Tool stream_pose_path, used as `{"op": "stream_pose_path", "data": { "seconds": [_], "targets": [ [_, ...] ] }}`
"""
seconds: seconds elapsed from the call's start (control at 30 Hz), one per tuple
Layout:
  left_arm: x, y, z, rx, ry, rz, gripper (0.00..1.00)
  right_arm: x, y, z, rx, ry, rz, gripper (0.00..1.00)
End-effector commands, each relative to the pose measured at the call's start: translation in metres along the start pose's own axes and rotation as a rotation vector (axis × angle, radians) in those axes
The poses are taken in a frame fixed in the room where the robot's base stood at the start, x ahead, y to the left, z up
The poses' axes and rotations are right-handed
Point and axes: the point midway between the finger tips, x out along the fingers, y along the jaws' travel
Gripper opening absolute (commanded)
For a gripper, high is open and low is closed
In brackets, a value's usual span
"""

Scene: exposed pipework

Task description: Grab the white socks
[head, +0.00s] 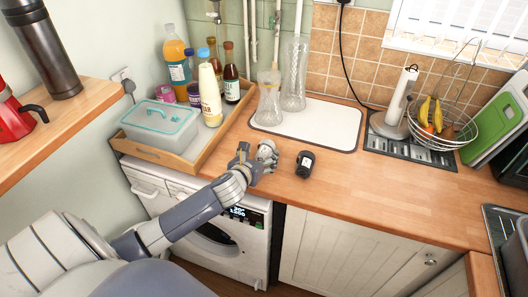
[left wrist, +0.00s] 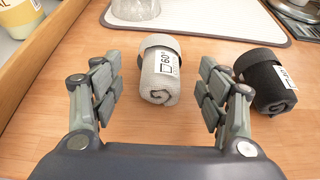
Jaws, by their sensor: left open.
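In the head view the white socks (head: 267,151) show partly behind my left gripper (head: 254,163). In the left wrist view my left gripper (left wrist: 163,95) is open, with one finger on each side of the bundle and a gap on both sides. The socks lie between and slightly beyond the fingertips. My right gripper is not in view.
Rolled black socks (left wrist: 263,80) lie close on the right, also in the head view (head: 305,164). A wooden tray (head: 180,160) with bottles and a lidded box stands left. A white mat (head: 325,122) with glass vases lies behind. The counter's front right is clear.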

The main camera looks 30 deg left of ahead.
Motion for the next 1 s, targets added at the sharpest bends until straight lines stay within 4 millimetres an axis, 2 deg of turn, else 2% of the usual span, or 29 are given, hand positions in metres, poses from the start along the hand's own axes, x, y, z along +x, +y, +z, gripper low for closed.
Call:
{"op": "stream_pose_path", "data": {
  "seconds": [0.2, 0.33, 0.7, 0.77, 0.9, 0.93, 1.0],
  "targets": [
    [0.026, 0.002, 0.006, -0.006, 0.000, 0.002, 0.68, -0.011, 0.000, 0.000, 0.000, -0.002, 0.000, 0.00],
    [0.040, 0.002, 0.004, -0.003, 0.001, 0.002, 0.68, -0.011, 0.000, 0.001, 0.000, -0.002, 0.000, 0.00],
    [0.047, 0.002, 0.004, -0.002, 0.000, -0.001, 0.68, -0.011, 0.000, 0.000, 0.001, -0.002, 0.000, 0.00],
    [0.047, 0.002, 0.003, -0.002, 0.000, 0.000, 0.57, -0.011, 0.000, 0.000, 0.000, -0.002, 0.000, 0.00],
    [0.047, 0.002, 0.003, -0.002, 0.000, 0.000, 0.25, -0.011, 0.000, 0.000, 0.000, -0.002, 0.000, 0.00],
    [0.047, 0.002, 0.003, -0.002, 0.000, 0.000, 0.21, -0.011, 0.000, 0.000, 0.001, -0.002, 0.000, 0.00],
    [0.047, 0.002, 0.003, -0.002, 0.000, 0.000, 0.21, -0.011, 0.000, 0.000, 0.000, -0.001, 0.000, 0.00]
  ]
}}
